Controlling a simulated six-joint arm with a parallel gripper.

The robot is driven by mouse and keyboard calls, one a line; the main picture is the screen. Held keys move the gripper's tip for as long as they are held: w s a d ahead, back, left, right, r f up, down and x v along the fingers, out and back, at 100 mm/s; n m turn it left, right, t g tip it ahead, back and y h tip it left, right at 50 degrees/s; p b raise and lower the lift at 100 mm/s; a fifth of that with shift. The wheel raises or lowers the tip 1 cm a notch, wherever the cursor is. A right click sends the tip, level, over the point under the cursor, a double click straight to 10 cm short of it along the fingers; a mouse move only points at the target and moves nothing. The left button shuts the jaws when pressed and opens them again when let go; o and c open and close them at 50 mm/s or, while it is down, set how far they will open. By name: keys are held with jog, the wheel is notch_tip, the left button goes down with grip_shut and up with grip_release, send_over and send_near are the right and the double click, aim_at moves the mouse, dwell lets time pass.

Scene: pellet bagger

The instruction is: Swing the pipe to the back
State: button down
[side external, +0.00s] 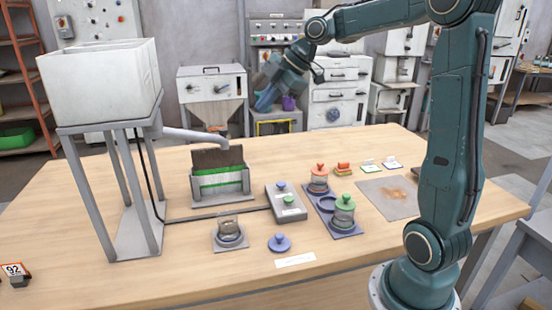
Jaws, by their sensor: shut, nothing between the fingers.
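The pipe (195,136) is a light grey tube that runs to the right from under the white hopper (100,78). Its bent tip hangs near the back of a box with a green band (219,180); I cannot tell whether the tip is directly over it. My gripper (266,103) is up in the air behind and to the right of the pipe, apart from it. It points down and to the left, shut and empty. Its fingertips are small and hard to make out.
A grey two-button box (284,203) stands right of the green-banded box. A glass jar (230,230) and a blue knobbed lid (279,242) are in front. Lidded jars stand on a blue tray (326,202).

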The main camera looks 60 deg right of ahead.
jog(key=shift+w+f, duration=0.1)
jog(key=shift+f, duration=0.05)
send_near(223, 141)
notch_tip(223, 141, down, 4)
jog(key=s+a, duration=0.2)
jog(key=shift+w+d, duration=0.2)
jog(key=shift+w, duration=0.5)
jog(key=shift+w+d, duration=0.2)
jog(key=shift+w, duration=0.5)
jog(key=shift+w+d, duration=0.2)
jog(key=shift+w, duration=0.5)
jog(key=shift+n+y, duration=0.4)
jog(key=shift+n, duration=0.1)
jog(key=shift+w+d, duration=0.45)
jog(key=shift+w, duration=0.4)
jog(key=shift+w+d, duration=0.4)
jog(key=shift+w, duration=0.5)
jog(key=shift+w+d, duration=0.45)
jog(key=shift+w, duration=0.4)
